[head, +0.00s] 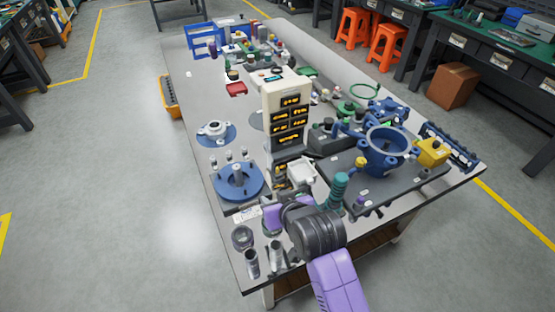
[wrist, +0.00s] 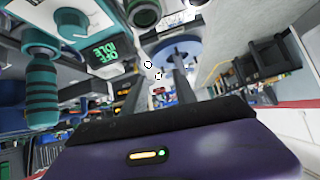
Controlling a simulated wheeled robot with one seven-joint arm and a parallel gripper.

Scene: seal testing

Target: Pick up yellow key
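I cannot pick out a yellow key with certainty in either view. In the head view, a yellow block (head: 432,152) sits at the right end of the table beside the blue ring-shaped housing (head: 386,150). A small yellow knob (head: 361,162) is left of that housing. My gripper shows in the wrist view (wrist: 158,72) with its two dark fingers apart and nothing visible between them. In the head view my purple and black arm reaches over the table's near edge. The fingertips cannot be made out there.
A white cabinet (head: 287,92) with black, yellow-marked drawers stands mid-table. A blue round fixture (head: 238,182) is left of my arm, with metal cylinders (head: 251,262) near the front edge. A teal handle (head: 338,188) is close on the right.

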